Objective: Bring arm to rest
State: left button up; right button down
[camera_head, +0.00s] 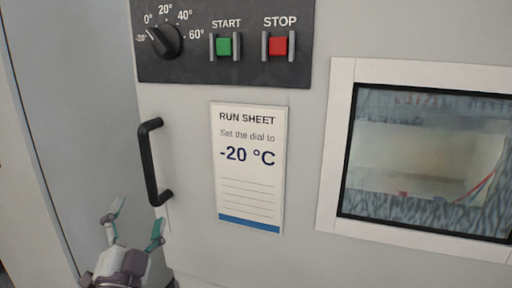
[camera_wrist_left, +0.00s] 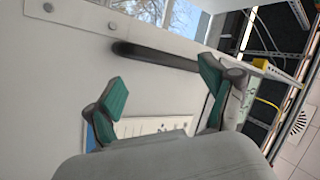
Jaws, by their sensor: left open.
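My left gripper (camera_head: 137,228) is open and empty at the lower left of the head view, below the black door handle (camera_head: 152,162) and apart from it in that picture. In the left wrist view its two teal-padded fingers (camera_wrist_left: 165,98) are spread, with the handle (camera_wrist_left: 155,55) beyond them. My right gripper is not in view.
The cycler's dark panel (camera_head: 207,66) holds a dial (camera_head: 165,41) pointing near -20, a green START button (camera_head: 224,46) and a red STOP button (camera_head: 278,46). A run sheet (camera_head: 248,190) reads -20 °C. A window (camera_head: 430,160) is at right. Shelving (camera_wrist_left: 285,60) shows in the wrist view.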

pick_arm(q)
jog(key=s+a+f+n+g, duration=0.1)
jog(key=s+f+n+g, duration=0.3)
jog(key=f, duration=0.8)
jog(key=s+a+f+n+g, duration=0.15)
jog(key=s+f+g, duration=0.45)
jog(key=f, duration=0.7)
jog(key=s+d+f+n+g+h, duration=0.15)
jog(key=s+d+f+g, duration=0.25)
jog(key=s+f+g, duration=0.95)
notch_tip(320, 180, down, 22)
jog(key=s+t, duration=0.3)
jog(key=t, duration=0.1)
jog(key=s+a+f+g, duration=0.2)
jog(key=s+a+f, duration=0.1)
jog(key=s+f, duration=1.4)
notch_tip(320, 180, down, 2)
jog(key=shift+s+f, duration=0.1)
jog(key=shift+s, duration=0.1)
